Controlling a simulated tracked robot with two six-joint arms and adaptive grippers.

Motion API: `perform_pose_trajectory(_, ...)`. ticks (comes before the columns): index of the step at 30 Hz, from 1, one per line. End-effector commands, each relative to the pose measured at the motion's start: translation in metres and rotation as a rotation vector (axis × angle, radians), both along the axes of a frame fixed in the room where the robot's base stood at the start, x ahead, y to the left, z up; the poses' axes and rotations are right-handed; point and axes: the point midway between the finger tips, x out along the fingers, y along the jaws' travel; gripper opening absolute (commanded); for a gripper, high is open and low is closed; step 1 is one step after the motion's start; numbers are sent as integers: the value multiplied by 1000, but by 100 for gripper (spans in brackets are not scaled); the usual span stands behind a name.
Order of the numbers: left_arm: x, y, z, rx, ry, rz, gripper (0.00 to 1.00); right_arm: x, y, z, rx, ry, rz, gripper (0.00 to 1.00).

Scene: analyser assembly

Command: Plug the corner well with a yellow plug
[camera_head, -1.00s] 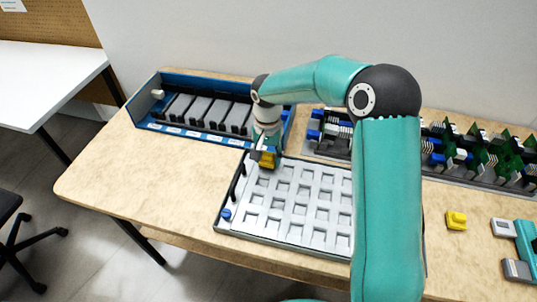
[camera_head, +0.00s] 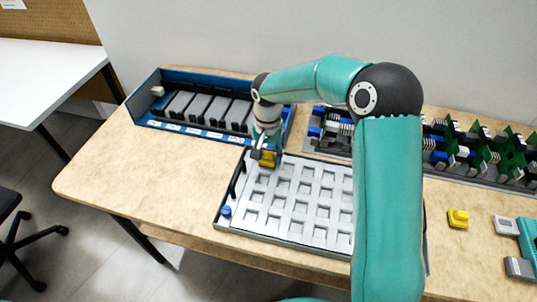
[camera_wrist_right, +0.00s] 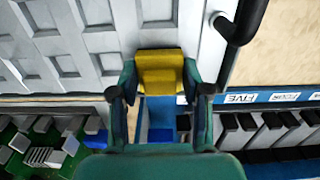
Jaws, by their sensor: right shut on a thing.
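My right gripper (camera_head: 267,154) is shut on a yellow plug (camera_head: 267,159) at the far left corner of the grey tray with wells (camera_head: 262,236). In the right wrist view the plug (camera_wrist_right: 160,72) sits between the two fingers of my right gripper (camera_wrist_right: 160,95), over the tray's corner (camera_wrist_right: 115,88). The plug covers the corner well, and I cannot tell whether it is seated. A second yellow plug (camera_head: 458,219) lies on the table to the right. My left gripper is not in view.
A blue rack (camera_head: 190,136) with grey modules stands behind the tray. Green circuit boards (camera_head: 490,155) stand in a holder at the back right. The table's left part is clear.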

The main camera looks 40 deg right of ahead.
Motion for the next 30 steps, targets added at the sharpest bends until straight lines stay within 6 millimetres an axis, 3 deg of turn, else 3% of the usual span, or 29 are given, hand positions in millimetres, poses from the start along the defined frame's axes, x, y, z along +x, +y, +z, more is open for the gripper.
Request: perform_pose_trajectory(30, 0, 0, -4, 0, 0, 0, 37, 0, -1, -4, 0, 0, -1, 7)
